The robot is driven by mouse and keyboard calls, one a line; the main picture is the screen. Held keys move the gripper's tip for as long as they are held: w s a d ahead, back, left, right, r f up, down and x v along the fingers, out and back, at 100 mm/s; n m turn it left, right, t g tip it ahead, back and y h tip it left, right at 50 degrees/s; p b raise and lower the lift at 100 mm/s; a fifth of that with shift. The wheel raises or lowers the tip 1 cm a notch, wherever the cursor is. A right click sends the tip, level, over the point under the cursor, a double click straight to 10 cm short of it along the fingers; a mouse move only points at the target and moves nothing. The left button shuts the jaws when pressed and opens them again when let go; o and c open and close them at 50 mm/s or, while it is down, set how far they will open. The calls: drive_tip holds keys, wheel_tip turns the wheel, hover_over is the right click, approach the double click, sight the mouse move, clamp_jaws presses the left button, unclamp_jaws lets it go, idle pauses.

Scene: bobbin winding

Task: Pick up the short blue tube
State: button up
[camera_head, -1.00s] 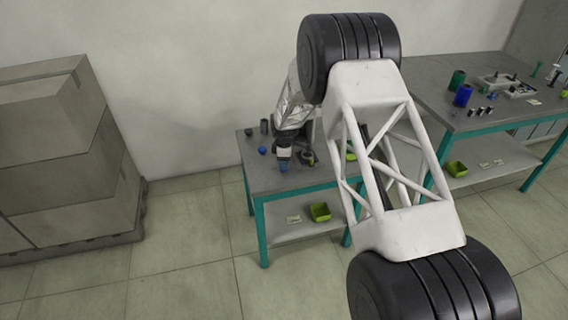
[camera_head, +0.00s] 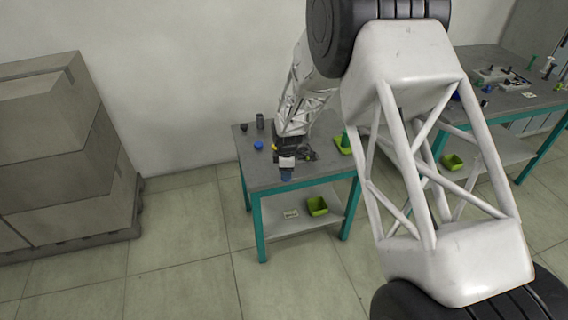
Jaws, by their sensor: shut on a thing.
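My gripper (camera_head: 287,164) hangs fingers down over the front part of the small grey table. It is shut on a short blue tube (camera_head: 287,176), which sticks out below the fingers. The tube appears roughly upright near the table's front edge. I cannot tell how far it is above the tabletop. Its upper part is hidden by the fingers. A second, small blue object (camera_head: 258,145) lies on the table to the left of the gripper, apart from it.
A dark upright cylinder (camera_head: 260,121) and a dark round piece (camera_head: 243,127) stand at the table's back left. A green bin (camera_head: 317,206) sits on the lower shelf. Stacked boxes (camera_head: 60,150) stand far left.

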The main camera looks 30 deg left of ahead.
drive_tip(key=shift+s+d+r, duration=0.2)
drive_tip(key=shift+s+d, duration=1.05)
drive_tip(key=shift+s, duration=0.25)
drive_tip(key=shift+w, duration=0.15)
drive_tip(key=w+a+r, duration=0.1)
drive_tip(key=w+a, duration=0.1)
drive_tip(key=w, duration=1)
drive_tip(key=w+a+r, duration=0.2)
drive_tip(key=w+a, duration=0.1)
drive_tip(key=w, duration=0.9)
drive_tip(key=shift+a+r, duration=0.2)
drive_tip(key=shift+r, duration=0.05)
drive_tip(key=shift+f, duration=0.15)
drive_tip(key=shift+f, duration=2.25)
